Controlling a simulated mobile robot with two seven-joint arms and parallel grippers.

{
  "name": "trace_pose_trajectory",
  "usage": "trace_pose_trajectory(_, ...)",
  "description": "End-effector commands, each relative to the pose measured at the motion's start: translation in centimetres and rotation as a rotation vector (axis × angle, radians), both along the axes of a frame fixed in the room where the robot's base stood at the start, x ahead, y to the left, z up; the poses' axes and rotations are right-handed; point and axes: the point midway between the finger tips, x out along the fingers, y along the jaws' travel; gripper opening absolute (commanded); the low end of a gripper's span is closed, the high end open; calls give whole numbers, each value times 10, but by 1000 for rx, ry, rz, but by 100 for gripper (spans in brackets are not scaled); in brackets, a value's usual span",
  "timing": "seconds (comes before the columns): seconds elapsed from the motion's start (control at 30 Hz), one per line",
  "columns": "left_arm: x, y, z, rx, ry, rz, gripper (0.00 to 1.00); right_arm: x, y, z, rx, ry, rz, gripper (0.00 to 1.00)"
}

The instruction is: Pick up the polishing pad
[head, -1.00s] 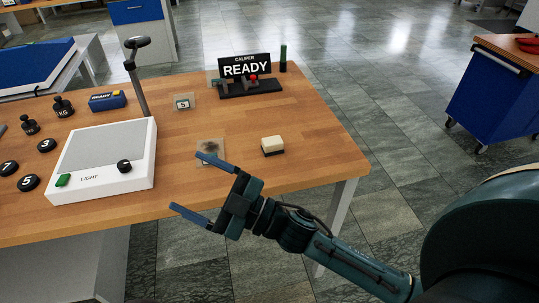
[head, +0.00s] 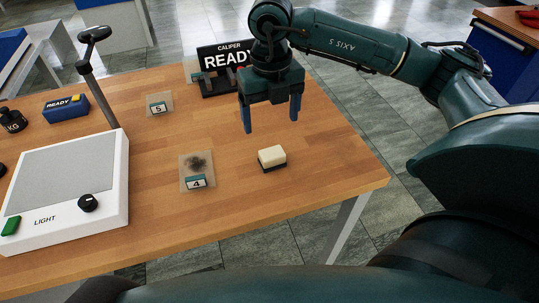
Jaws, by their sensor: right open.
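The polishing pad (head: 272,157) is a small block with a cream top and a dark base. It lies on the wooden table (head: 235,215), towards the right edge. My right gripper (head: 270,122) is open and points down above and slightly behind the pad, apart from it. Nothing is between its two blue fingers. My left gripper is not in view.
A clear plate marked 4 (head: 197,173) with a dark smudge lies left of the pad. Another plate marked 5 (head: 159,104) is farther back. The caliper sign (head: 222,58) stands behind my gripper, partly hidden. A white light box (head: 65,190) with a lamp is at left.

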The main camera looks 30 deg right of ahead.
Motion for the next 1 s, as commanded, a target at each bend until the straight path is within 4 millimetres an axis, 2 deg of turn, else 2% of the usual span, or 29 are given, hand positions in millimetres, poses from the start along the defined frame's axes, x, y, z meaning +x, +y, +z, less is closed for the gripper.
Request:
trace_pose_trajectory(0.1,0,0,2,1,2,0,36,-1,0,-25,1,7,2,80)
trace_pose_trajectory(0.3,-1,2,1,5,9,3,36,-1,0,-56,4,4,4,80)
trace_pose_trajectory(0.53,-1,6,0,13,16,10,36,-1,-1,-72,5,4,4,80)
trace_pose_trajectory(0.8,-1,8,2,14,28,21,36,0,-3,-111,6,5,5,80)
trace_pose_trajectory(1.0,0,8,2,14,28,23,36,0,-3,-117,7,3,6,80)
